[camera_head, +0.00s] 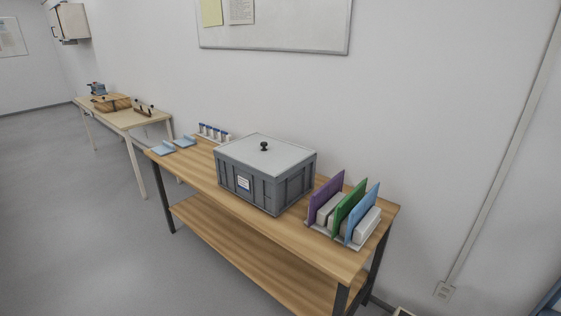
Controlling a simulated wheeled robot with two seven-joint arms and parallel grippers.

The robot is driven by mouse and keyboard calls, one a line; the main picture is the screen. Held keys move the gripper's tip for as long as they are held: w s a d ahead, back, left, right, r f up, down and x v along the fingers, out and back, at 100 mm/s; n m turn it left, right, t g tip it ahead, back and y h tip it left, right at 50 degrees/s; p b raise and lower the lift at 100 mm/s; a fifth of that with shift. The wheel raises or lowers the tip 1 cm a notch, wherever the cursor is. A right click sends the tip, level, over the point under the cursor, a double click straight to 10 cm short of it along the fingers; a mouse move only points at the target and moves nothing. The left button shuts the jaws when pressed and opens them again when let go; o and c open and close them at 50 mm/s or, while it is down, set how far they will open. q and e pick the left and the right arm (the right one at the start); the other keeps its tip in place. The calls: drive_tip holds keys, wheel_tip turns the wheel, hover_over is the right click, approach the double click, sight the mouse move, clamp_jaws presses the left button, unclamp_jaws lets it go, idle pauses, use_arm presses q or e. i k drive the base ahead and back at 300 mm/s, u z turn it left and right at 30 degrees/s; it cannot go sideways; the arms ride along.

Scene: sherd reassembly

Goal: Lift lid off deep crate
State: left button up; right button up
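A deep grey crate (249,186) stands on a wooden bench (345,264) in the middle of the view. A light grey flat lid (240,148) lies on top of the crate and covers it. A black knob (264,146) stands up near the lid's centre. A small white and blue label (243,184) is on the crate's front. The crate's inside is hidden by the lid. Neither of my grippers shows in this view.
Purple, green and blue upright panels (349,207) with pale blocks stand right of the crate. Light blue trays (164,148) and a rack of blue-capped tubes (214,133) are to its left. A second table (124,118) stands far left. Grey floor (90,240) is clear in front.

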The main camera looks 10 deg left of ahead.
sight(272, 155)
drive_tip(key=z, duration=0.45)
drive_tip(key=i, duration=0.85)
